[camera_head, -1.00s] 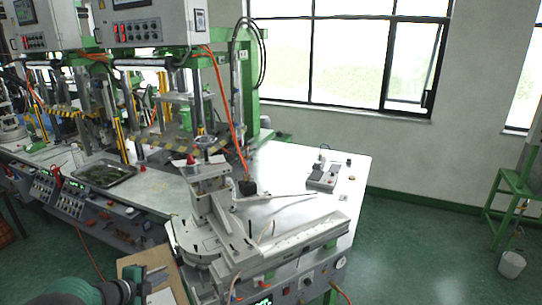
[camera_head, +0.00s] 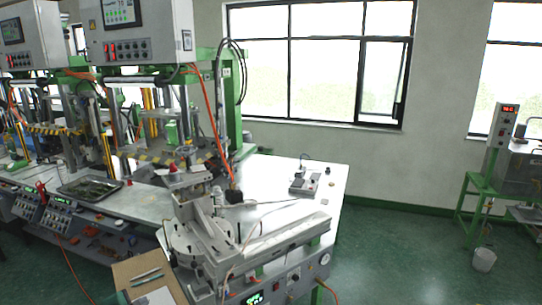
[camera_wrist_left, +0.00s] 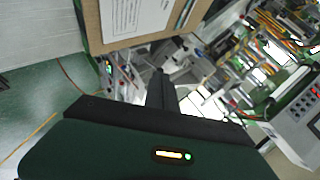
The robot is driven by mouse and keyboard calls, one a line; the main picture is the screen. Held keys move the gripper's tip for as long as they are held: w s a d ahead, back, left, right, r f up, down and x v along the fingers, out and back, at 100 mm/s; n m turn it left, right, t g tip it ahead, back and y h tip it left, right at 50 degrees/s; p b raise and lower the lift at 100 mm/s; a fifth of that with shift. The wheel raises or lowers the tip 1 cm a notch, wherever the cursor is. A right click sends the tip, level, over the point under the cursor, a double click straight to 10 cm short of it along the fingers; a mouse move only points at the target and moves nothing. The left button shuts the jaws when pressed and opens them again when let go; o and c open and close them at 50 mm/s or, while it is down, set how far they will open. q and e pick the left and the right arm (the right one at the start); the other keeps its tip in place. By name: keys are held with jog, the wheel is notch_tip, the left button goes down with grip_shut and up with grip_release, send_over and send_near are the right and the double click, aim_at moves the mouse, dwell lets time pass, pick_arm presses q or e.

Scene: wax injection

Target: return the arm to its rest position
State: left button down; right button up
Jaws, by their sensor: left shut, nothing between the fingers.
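My left gripper (camera_wrist_left: 160,92) shows in the left wrist view as dark closed fingers beyond a dark green housing; its jaws are shut and empty. In the head view only a small dark green piece of my left arm shows at the bottom edge, in front of a brown board. No fingers can be made out there. My right gripper is in neither view.
The brown clipboard (camera_head: 146,275) with paper and pens lies at the bench's front; it also shows in the wrist view (camera_wrist_left: 92,25). The injection machine (camera_head: 200,235) stands on the metal bench (camera_head: 328,185). Green floor (camera_head: 400,250) is open to the right.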

pick_arm(q)
jog(key=s+d+f+n+g+b, duration=0.1)
jog(key=s+d+f+n, duration=0.3)
jog(key=s, duration=0.5)
jog(key=s+d+f+n+g+b, duration=0.2)
jog(key=s+d, duration=0.4)
jog(key=s, duration=0.4)
jog(key=s+d+f+n+g+b, duration=0.2)
jog(key=s+d+f+n+g, duration=0.3)
jog(key=s, duration=0.4)
jog(key=shift+s+d+f+n, duration=0.2)
jog(key=shift+f+n, duration=0.1)
jog(key=shift+n, duration=0.2)
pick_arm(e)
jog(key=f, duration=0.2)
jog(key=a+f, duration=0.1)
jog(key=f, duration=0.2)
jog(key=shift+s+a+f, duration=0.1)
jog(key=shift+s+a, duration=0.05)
pick_arm(q)
jog(key=shift+d, duration=0.25)
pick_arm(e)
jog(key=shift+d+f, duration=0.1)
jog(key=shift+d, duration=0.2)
pick_arm(q)
jog(key=shift+a, duration=0.2)
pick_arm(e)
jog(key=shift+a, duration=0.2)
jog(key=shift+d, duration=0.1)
